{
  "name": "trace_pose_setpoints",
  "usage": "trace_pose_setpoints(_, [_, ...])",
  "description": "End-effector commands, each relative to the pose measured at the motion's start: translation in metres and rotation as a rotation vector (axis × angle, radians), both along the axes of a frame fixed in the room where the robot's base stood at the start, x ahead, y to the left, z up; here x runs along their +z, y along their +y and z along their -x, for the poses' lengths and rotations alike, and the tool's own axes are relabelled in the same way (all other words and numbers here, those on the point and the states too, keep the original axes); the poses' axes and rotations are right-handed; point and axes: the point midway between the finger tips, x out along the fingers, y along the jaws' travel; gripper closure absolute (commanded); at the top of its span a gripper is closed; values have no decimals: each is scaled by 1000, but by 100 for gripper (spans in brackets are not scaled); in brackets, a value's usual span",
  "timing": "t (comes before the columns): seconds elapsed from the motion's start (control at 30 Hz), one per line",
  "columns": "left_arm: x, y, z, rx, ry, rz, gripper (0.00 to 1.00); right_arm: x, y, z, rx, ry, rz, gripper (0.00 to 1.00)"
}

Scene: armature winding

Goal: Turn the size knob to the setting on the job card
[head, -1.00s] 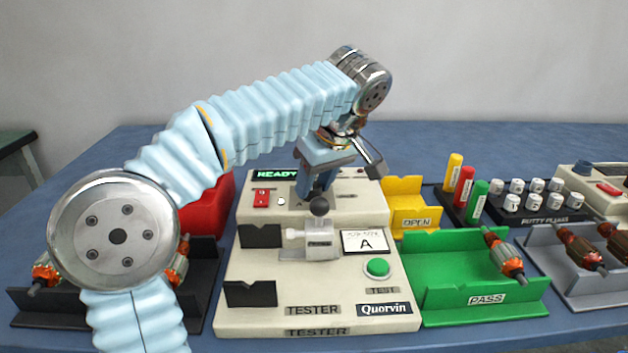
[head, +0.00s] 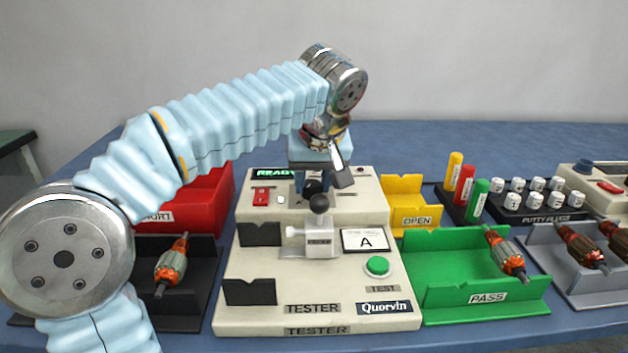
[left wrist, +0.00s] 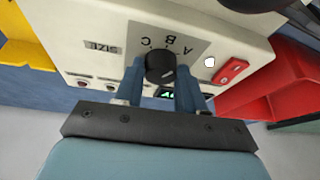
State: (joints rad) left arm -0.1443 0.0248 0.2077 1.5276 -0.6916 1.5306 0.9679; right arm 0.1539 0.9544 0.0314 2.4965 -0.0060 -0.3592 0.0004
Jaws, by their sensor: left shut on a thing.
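The job card (head: 365,241) on the tester (head: 300,288) reads A. My right gripper is out of view.
A black ball-topped lever (head: 319,204) stands just in front of my left gripper. A green button (head: 377,266) is at the tester's right. Red (head: 205,200), yellow (head: 408,213) and green (head: 455,268) bins flank the tester. An armature (head: 171,265) lies in a dark tray.

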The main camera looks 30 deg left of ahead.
Motion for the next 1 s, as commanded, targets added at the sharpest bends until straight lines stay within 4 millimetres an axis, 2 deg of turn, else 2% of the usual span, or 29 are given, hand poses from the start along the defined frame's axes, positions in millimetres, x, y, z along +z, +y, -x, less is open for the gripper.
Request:
trace_pose_setpoints(0.4, [1,2,2,-260,-1,-1,92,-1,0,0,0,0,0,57])
trace_pose_setpoints(1.0, [1,3,2,-332,0,-2,91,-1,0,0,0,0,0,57])
